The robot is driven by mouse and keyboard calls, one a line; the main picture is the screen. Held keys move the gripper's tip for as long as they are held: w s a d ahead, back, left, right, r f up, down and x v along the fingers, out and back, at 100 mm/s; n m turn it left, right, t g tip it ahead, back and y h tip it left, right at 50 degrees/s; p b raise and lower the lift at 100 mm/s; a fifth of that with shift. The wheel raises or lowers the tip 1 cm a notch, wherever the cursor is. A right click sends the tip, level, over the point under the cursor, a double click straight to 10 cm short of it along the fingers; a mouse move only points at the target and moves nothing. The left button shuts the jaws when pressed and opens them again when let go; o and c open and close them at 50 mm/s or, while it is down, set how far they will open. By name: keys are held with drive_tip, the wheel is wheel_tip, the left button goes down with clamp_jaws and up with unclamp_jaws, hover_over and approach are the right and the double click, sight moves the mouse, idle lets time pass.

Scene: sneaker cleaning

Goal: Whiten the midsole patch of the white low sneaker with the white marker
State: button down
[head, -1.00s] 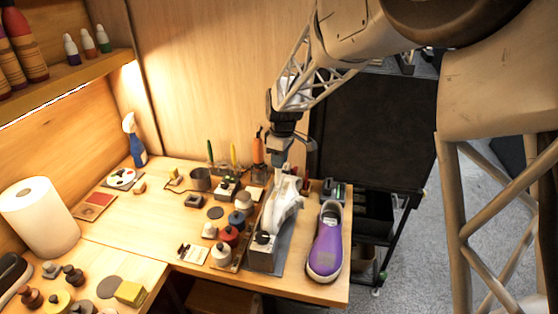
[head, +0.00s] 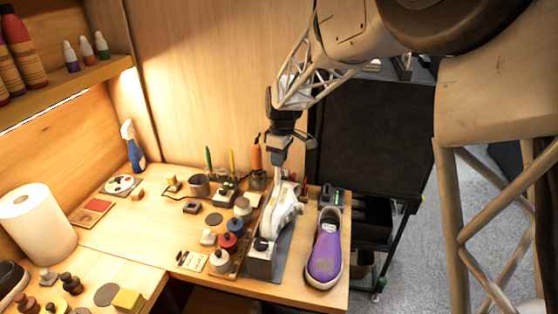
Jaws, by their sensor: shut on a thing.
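The white low sneaker (head: 284,212) stands on a dark stand near the right part of the bench, with its toe end toward the front. My gripper (head: 275,176) points down at the sneaker's far, heel end. It is shut on a thin pale thing, apparently the white marker, which is too small and too covered to see clearly. I cannot tell whether the tip touches the shoe. The midsole patch cannot be made out from here.
A purple sneaker (head: 325,250) lies close on the right, near the bench edge. Several paint jars, a blue one (head: 235,225) among them, stand close on the left. An orange-handled tool (head: 256,152) stands upright behind.

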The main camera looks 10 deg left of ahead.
drive_tip(key=shift+s, duration=0.15)
drive_tip(key=shift+s+f, duration=0.3)
drive_tip(key=shift+s, duration=0.65)
drive_tip(key=shift+s+f, duration=0.3)
drive_tip(key=shift+s, duration=0.6)
drive_tip(key=shift+f, duration=0.25)
drive_tip(key=shift+s, duration=0.1)
drive_tip(key=shift+s, duration=0.4)
drive_tip(key=shift+w, duration=0.15)
drive_tip(key=shift+w, duration=0.9)
